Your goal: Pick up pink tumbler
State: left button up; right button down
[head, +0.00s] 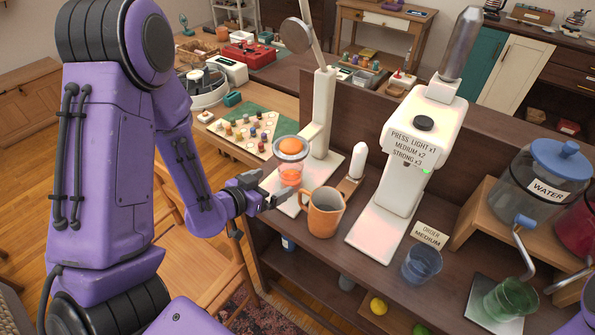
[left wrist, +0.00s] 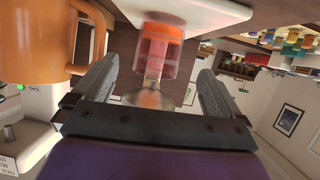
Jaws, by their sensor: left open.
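The pink tumbler (head: 290,176) is a clear glass with orange-red contents, standing on the white base of the press. A glass dish with an orange (head: 291,146) sits at its top. In the left wrist view the tumbler (left wrist: 160,52) appears upside down, in the gap between my fingers. My left gripper (head: 276,191) is open, low beside the tumbler on its near left side. The wrist view shows both fingers (left wrist: 160,80) apart, with no visible contact.
An orange mug (head: 324,212) stands close to the right of my left gripper. The white press (head: 322,120) rises behind the tumbler. A white coffee machine (head: 405,160), a blue tumbler (head: 422,264) and a green tumbler (head: 507,299) stand farther right. A wooden chair (head: 205,265) is below my arm.

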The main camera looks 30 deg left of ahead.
aim_at(291, 175)
pick_arm(q)
jog(key=shift+w+d+f+b, duration=0.1)
jog(key=shift+w+f+b, duration=0.45)
jog(key=shift+w+f, duration=0.2)
jog(key=shift+w+d+r+p, duration=0.15)
jog(key=shift+w+p, duration=0.35)
jog(key=shift+p, duration=0.15)
jog(key=p+x, duration=0.1)
jog(key=x, duration=0.5)
jog(key=shift+w+f, duration=0.15)
jog(key=shift+f, duration=0.05)
jog(key=shift+r, duration=0.1)
jog(key=c, duration=1.2)
pick_arm(e)
jog(key=shift+s+f, duration=0.15)
jog(key=shift+f, duration=0.05)
pick_arm(q)
jog(key=shift+r, duration=0.1)
